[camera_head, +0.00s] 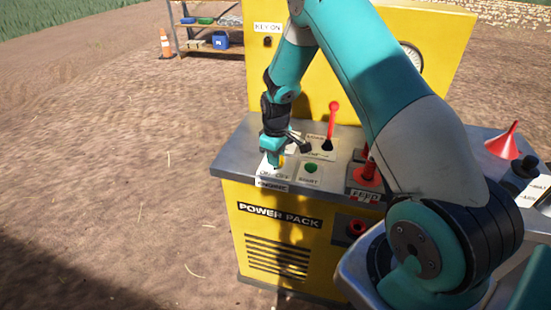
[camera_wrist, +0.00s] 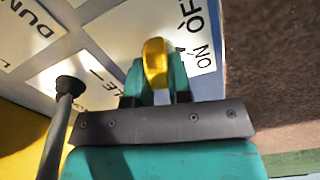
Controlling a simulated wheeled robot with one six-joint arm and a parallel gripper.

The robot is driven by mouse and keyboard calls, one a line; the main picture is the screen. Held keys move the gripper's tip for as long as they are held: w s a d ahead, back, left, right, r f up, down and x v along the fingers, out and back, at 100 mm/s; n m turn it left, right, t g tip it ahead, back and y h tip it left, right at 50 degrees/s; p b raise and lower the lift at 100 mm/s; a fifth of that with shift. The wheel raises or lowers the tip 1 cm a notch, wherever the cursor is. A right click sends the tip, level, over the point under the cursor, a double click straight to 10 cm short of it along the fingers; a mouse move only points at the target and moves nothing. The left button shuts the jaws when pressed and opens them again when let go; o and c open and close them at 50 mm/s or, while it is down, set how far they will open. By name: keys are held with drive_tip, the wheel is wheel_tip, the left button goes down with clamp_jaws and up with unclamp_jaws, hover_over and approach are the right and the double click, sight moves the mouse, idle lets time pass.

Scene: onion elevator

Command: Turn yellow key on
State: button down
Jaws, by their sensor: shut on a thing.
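The yellow key (camera_wrist: 155,62) stands on the power pack's top panel, beside a white label reading ON and OFF in the wrist view. My gripper (camera_wrist: 158,85) is shut on the key, with a teal finger on each side of it. In the head view my gripper (camera_head: 273,160) points down at the front left corner of the panel, over the ON/OFF label (camera_head: 272,175). The key is mostly hidden there, with only a little yellow showing by the fingers.
A red-knobbed lever (camera_head: 333,115), a green button (camera_head: 311,168) and a red FEED control (camera_head: 367,175) are further right. A yellow panel (camera_head: 262,75) rises behind. Open ground lies left.

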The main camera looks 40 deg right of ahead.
drive_tip(key=shift+d+m, duration=0.1)
drive_tip(key=shift+m, duration=1.5)
drive_tip(key=c, duration=1)
unclamp_jaws()
drive_tip(key=shift+c, duration=0.2)
drive_tip(key=shift+r, duration=0.1)
wheel_tip(320, 180, up, 17)
drive_tip(key=b, duration=0.2)
drive_tip(key=shift+r, duration=0.15)
